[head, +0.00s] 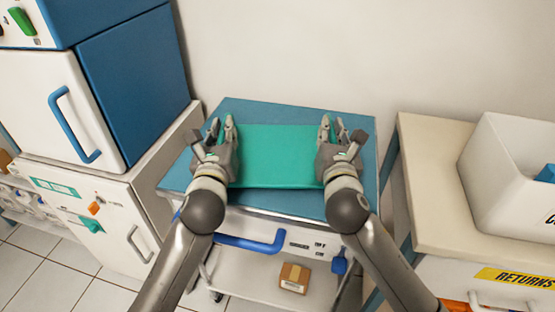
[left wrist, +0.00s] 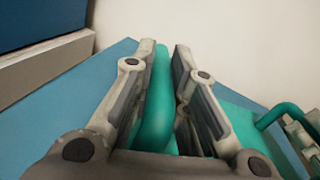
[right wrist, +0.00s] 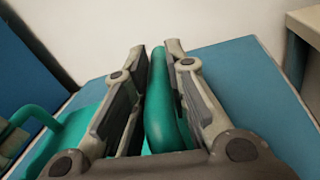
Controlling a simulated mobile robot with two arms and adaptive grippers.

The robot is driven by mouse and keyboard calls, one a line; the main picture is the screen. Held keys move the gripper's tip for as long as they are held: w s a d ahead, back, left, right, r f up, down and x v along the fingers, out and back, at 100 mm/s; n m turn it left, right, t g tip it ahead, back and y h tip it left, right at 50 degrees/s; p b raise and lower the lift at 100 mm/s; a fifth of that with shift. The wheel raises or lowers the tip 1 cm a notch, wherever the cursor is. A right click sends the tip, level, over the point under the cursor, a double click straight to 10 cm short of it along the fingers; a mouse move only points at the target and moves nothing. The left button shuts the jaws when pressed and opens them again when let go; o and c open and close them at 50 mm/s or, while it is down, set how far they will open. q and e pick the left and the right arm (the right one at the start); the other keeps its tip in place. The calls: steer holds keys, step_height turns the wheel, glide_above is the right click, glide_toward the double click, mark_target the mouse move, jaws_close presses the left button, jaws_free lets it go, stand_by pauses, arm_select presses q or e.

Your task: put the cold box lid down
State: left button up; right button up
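The teal cold box lid (head: 277,155) lies flat on top of the blue-topped cart (head: 285,205). It has a raised bar handle at each end. My left gripper (head: 221,130) is at the lid's left end, its fingers on either side of the left handle (left wrist: 156,110). My right gripper (head: 333,130) is at the right end, its fingers on either side of the right handle (right wrist: 161,105). Narrow gaps show between fingers and handles in both wrist views, so both grippers look open. The arms hide parts of the lid's ends in the head view.
A blue and white cabinet stack (head: 135,85) stands close on the left. A beige table (head: 440,170) with a white bin (head: 505,160) stands on the right. The wall is directly behind the cart. A small cardboard box (head: 294,278) sits on the cart's lower shelf.

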arm_select(q)
steer(key=shift+o, duration=0.8)
steer(key=shift+a, duration=0.2)
arm_select(e)
steer(key=shift+o, duration=0.8)
steer(key=shift+d, duration=0.2)
arm_select(q)
steer(key=shift+d, duration=0.1)
arm_select(e)
steer(key=shift+a, duration=0.1)
arm_select(q)
steer(key=s, duration=1.2)
arm_select(e)
steer(key=shift+s+a, duration=0.1)
steer(key=s, duration=1.2)
steer(key=shift+a, duration=0.15)
